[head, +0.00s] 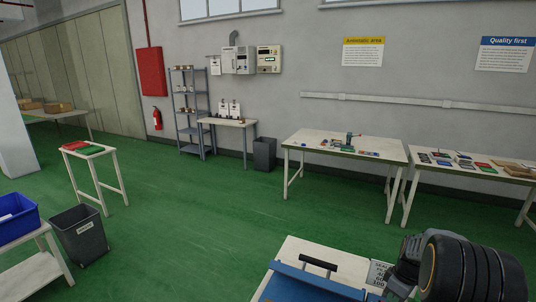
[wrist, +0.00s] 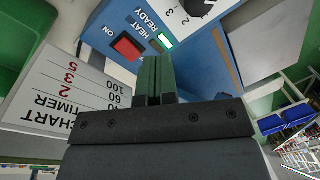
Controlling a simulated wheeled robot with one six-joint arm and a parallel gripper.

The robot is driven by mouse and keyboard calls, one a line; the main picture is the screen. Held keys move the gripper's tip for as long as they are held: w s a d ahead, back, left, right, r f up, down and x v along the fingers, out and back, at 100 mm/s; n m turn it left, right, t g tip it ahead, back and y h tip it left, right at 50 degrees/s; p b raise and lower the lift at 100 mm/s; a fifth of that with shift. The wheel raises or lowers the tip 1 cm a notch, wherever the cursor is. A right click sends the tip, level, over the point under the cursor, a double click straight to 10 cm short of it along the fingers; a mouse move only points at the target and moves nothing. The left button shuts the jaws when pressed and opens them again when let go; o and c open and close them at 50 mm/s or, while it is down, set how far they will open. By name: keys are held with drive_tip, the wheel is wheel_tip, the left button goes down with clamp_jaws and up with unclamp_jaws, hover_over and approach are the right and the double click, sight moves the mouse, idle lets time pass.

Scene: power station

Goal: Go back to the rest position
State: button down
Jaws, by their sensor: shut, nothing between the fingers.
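My gripper (wrist: 154,78) shows in the wrist view with its two green-sided fingers together and nothing between them. In the head view my arm is at the lower right and the fingers are not seen. There the blue machine (head: 315,284), with a black handle, sits on a white table (head: 300,250) at the bottom edge.
A timer chart sign (wrist: 62,88) stands close on the left in the wrist view. Behind, a worktable (head: 310,142) and another table (head: 425,185) hold small parts. A grey bin (head: 80,235) and blue crate (head: 14,220) are at left. Green floor is clear mid-room.

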drive_tip(key=s+a+r+m+t, duration=0.2)
drive_tip(key=s+a+r+m, duration=0.1)
drive_tip(key=s+a+r, duration=0.4)
drive_tip(key=s+a+r+m+t+h, duration=0.1)
drive_tip(key=s+a+r+m+t, duration=0.2)
drive_tip(key=s+a+r, duration=0.4)
drive_tip(key=a+r+m, duration=0.1)
drive_tip(key=a+r, duration=0.1)
drive_tip(key=a, duration=0.5)
drive_tip(key=shift+h, duration=0.3)
